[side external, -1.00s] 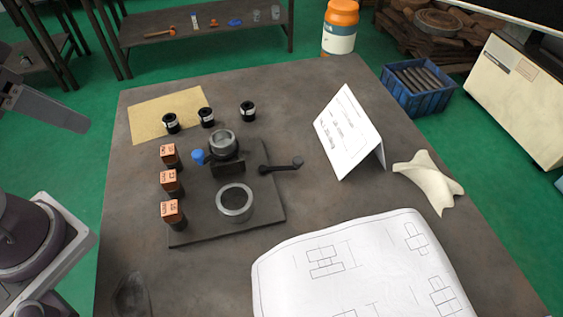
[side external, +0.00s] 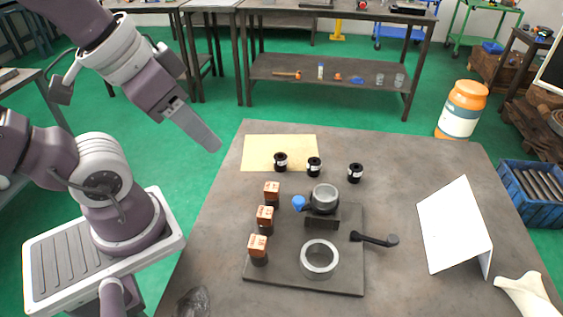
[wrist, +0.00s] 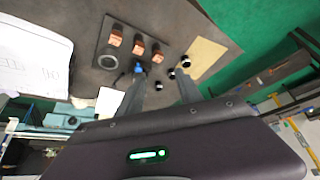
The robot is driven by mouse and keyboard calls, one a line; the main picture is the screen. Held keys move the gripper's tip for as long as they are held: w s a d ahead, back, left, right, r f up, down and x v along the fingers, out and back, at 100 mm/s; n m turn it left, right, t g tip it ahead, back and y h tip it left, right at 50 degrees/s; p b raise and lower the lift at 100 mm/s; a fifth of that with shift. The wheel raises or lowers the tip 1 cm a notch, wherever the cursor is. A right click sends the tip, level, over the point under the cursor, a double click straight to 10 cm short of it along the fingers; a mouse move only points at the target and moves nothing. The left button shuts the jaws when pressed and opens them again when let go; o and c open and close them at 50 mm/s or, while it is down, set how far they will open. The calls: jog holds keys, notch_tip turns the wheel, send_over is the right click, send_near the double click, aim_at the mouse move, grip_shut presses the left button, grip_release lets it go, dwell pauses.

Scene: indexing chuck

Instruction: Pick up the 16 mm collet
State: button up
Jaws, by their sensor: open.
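Three small black collets with pale bands stand near the tan mat (side external: 270,150): a left one (side external: 281,161), a middle one (side external: 314,166) and a right one (side external: 355,172). Their markings are too small to read, so I cannot tell which is 16 mm. My gripper (side external: 214,147) is in the air left of the mat, apart from all collets. In the wrist view my gripper (wrist: 160,84) has its two fingers spread with nothing gripped. Dark collets also show there, one of them (wrist: 186,61) beyond the right finger.
A dark plate (side external: 287,279) carries the chuck (side external: 323,199), with a blue knob and a lever (side external: 376,239), and a metal ring (side external: 320,259). Three copper-coloured labelled blocks (side external: 265,214) line its left side. A folded white card (side external: 455,225) stands on the right.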

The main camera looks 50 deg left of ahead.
jog(key=shift+o, duration=1.3)
